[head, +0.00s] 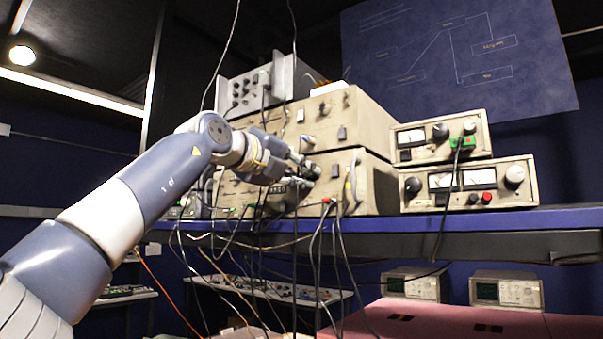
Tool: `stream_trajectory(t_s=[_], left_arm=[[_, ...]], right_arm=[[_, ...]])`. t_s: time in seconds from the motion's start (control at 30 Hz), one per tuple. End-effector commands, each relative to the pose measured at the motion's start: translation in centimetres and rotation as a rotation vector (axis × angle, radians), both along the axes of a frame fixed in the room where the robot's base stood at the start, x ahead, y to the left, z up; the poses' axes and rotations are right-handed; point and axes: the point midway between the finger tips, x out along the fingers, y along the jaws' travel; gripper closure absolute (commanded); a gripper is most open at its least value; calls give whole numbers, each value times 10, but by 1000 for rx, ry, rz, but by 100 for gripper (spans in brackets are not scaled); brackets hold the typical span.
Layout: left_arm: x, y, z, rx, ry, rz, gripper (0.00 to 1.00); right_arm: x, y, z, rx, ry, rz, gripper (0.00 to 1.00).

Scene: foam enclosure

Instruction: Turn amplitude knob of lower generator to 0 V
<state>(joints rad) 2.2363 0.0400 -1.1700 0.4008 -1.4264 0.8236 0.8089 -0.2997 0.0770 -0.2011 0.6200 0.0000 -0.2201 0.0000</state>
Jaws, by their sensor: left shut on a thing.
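The lower generator (376,190) is a beige box on the blue shelf, right under a similar upper generator (368,119). My left arm reaches in from the lower left. My left gripper (308,168) is at the lower generator's front panel, with its fingers shut on a dark knob (314,173) there. The gripper hides part of the knob and much of the panel around it. The knob's setting cannot be read. My right gripper is out of view.
Several cables hang from the generators' fronts over the edge of the blue shelf (480,219). Two meter units (468,187) stand stacked at the right. A grey instrument (262,84) sits on top. A dark diagram board (455,60) hangs behind.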

Motion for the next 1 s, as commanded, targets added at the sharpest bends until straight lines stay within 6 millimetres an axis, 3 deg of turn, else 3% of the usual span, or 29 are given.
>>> stream_trajectory(t_s=[0.5,0.53,0.63,1.0], left_arm=[[0,0,-1,-17,15,0,100],[0,0,-1,-17,15,0,83],[0,0,-1,-16,14,1,63],[0,1,0,-16,12,1,63]], right_arm=[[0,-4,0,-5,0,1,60],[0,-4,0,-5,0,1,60],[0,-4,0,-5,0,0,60],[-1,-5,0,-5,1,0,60]])
